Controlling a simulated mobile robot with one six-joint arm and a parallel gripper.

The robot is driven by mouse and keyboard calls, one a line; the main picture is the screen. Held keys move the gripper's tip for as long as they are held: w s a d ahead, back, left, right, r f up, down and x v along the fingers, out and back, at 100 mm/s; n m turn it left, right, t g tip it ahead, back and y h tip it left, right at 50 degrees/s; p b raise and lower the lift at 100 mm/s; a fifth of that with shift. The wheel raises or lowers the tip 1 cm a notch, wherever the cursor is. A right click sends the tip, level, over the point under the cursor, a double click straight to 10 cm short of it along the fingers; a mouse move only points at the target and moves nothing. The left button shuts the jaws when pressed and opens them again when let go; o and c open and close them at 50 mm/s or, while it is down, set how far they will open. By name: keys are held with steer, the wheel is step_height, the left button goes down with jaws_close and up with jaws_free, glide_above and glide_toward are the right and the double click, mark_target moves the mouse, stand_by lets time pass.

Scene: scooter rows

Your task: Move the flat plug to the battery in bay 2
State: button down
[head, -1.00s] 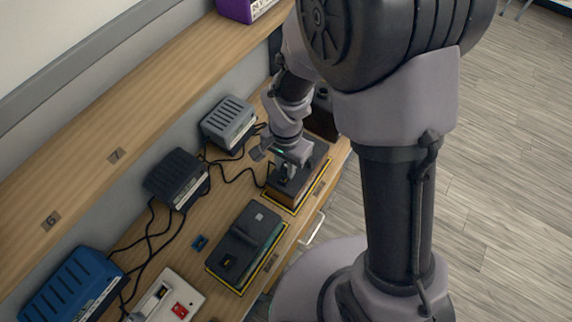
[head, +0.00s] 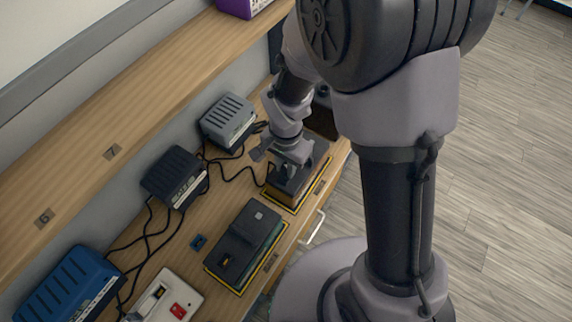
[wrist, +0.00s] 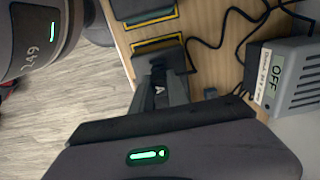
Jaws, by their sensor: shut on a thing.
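My gripper (head: 284,176) is shut on a small dark plug (wrist: 158,76), apparently the flat plug, which the fingers mostly hide. It is low over a dark battery (head: 307,180) in a yellow-outlined bay on the bench. In the wrist view, the fingers (wrist: 159,92) reach down to this battery's top (wrist: 146,62). I cannot tell whether the plug is seated in it. Another dark battery (head: 243,240) lies in the neighbouring outlined bay, nearer the bottom of the head view. The bay numbers are too small to read.
A grey charger (head: 227,120), a black charger (head: 173,176) and a blue charger (head: 70,285) line the wall, with loose black cables. The grey charger (wrist: 290,85) shows OFF. A white box with a red switch (head: 178,310) and a small blue piece (head: 199,242) sit on the bench.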

steer(key=shift+f, duration=0.3)
steer(key=c, duration=1.2)
jaws_free()
step_height(320, 180, up, 17)
steer(key=p, duration=0.5)
steer(key=shift+r, duration=0.2)
